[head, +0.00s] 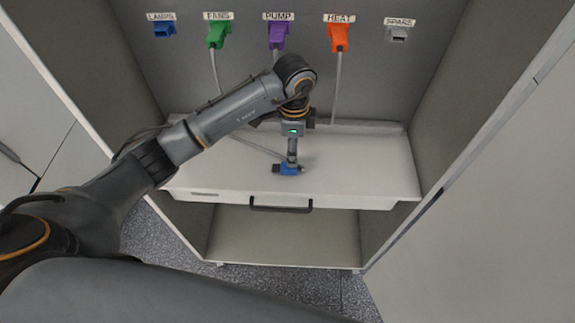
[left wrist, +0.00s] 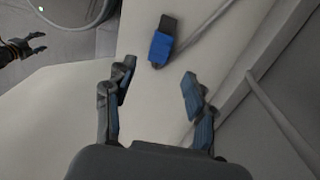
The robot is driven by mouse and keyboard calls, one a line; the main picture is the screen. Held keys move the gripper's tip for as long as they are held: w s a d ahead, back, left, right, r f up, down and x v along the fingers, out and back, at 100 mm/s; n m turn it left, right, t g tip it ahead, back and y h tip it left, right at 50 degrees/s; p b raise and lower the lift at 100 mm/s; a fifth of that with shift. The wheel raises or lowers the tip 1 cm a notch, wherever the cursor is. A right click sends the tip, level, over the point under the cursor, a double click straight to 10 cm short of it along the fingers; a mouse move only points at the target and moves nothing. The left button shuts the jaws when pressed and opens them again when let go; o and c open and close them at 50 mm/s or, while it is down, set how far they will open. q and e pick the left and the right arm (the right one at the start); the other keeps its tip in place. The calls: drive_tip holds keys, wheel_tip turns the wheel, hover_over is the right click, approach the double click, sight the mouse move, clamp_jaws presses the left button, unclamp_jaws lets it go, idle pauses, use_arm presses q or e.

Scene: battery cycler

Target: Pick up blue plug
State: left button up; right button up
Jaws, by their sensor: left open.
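The blue plug (head: 289,169) lies on the white shelf (head: 350,178), with a dark end and a pale cable. In the left wrist view the blue plug (left wrist: 161,48) is ahead of the fingertips, roughly in line with the gap between them. My left gripper (head: 292,158) points down at the plug in the head view and partly covers it. In the left wrist view my left gripper (left wrist: 158,82) has its fingers spread with nothing between them. My right gripper (left wrist: 38,42) shows at the left edge of that view, its fingers apart and empty.
Labelled sockets line the back panel: blue LAMPS (head: 164,30), green FANS (head: 217,34), purple PUMP (head: 277,34), orange HEAT (head: 339,37) and grey SPARE (head: 397,34). Cables hang from some. Cabinet walls flank the shelf. A dark handle (head: 281,208) is on its front; its right side is clear.

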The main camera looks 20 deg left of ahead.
sight(285, 169)
use_arm(q)
drive_tip(key=shift+f, duration=0.65)
drive_tip(key=shift+f+p, duration=0.3)
drive_tip(key=shift+p, duration=0.05)
drive_tip(key=f+p, duration=0.1)
drive_tip(key=f, duration=0.2)
drive_tip(key=shift+s+a+f+p, duration=0.2)
drive_tip(key=shift+f+p, duration=0.15)
drive_tip(key=shift+f, duration=0.5)
clamp_jaws()
